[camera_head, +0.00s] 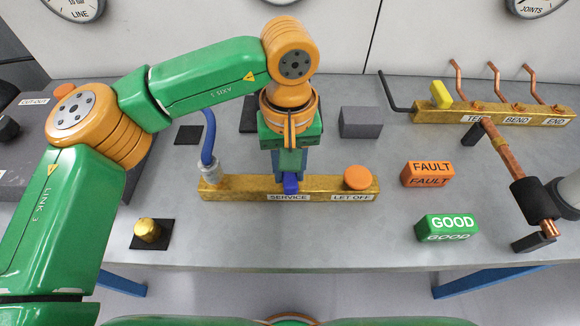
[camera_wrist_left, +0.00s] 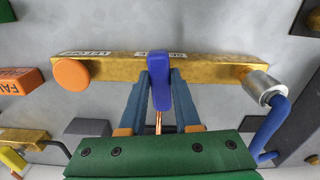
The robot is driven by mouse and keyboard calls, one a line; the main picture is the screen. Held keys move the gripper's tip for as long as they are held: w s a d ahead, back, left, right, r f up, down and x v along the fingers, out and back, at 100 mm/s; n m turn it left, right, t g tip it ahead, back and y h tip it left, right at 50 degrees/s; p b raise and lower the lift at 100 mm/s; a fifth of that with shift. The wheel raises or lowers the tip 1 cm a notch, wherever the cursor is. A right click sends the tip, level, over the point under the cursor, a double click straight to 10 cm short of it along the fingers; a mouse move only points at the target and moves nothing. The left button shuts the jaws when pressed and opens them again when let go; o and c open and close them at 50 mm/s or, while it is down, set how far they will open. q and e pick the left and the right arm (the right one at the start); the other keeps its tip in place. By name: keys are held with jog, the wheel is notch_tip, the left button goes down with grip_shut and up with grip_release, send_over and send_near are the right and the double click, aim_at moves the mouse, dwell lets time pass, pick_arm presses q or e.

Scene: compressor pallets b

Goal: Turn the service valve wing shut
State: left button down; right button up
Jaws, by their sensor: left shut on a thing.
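The blue service valve wing (camera_head: 290,183) sits on the brass bar (camera_head: 240,189) above the SERVICE label. It also shows in the left wrist view (camera_wrist_left: 159,72), where its long side runs across the bar. My left gripper (camera_head: 289,172) reaches down from above, and its blue-grey fingers are shut on the wing, one finger on each side. In the left wrist view the fingers (camera_wrist_left: 159,95) flank the wing closely. The fingers hide part of the wing in the head view. My right gripper is not in view.
On the same bar are an orange knob (camera_head: 357,178) by LET OFF and a hose fitting (camera_head: 211,171) with a blue hose. A brass cap (camera_head: 147,230) stands front left. FAULT (camera_head: 428,174) and GOOD (camera_head: 447,228) blocks lie right. A copper-pipe rack (camera_head: 490,112) stands back right.

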pick_arm(q)
jog(key=shift+m, duration=0.6)
jog(key=shift+r, duration=0.1)
jog(key=c, duration=0.6)
grip_release()
notch_tip(320, 180, up, 7)
jog(key=shift+r, duration=0.1)
